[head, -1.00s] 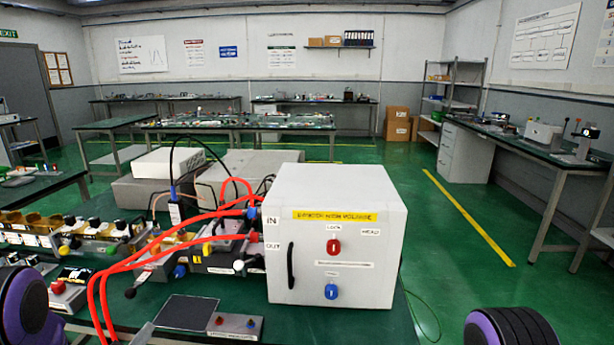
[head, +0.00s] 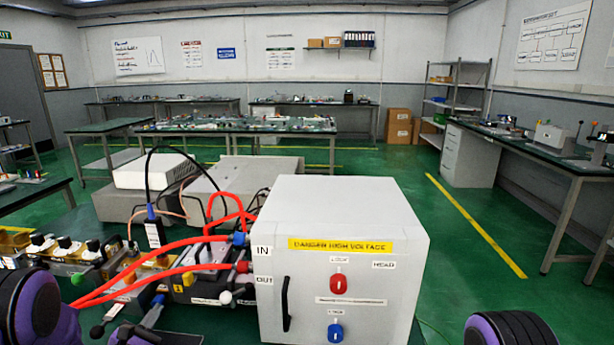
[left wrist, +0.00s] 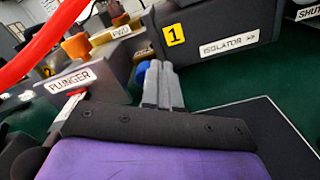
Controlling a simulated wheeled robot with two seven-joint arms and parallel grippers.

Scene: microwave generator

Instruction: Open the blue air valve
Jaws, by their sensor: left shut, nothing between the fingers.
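My left gripper (head: 152,314) is low at the left in the head view; its grey fingers also show in the left wrist view (left wrist: 162,80). They are shut and empty. A blue knob (left wrist: 142,72) is just beside the fingertips, partly hidden by them; I cannot tell whether they touch. It shows as a small blue patch (head: 158,299) in the head view. Another blue knob (head: 336,332) is low on the front of the white box (head: 375,270), below a red knob (head: 339,283). No label readable here names the air valve. My right gripper is out of view.
Red hoses (head: 160,257) run across the bench left of the box and cross the upper left of the wrist view. Blocks labelled PLUNGER (left wrist: 95,90) and ISOLATOR (left wrist: 215,45) stand close around the left fingers. A black handle (head: 286,303) is on the box front.

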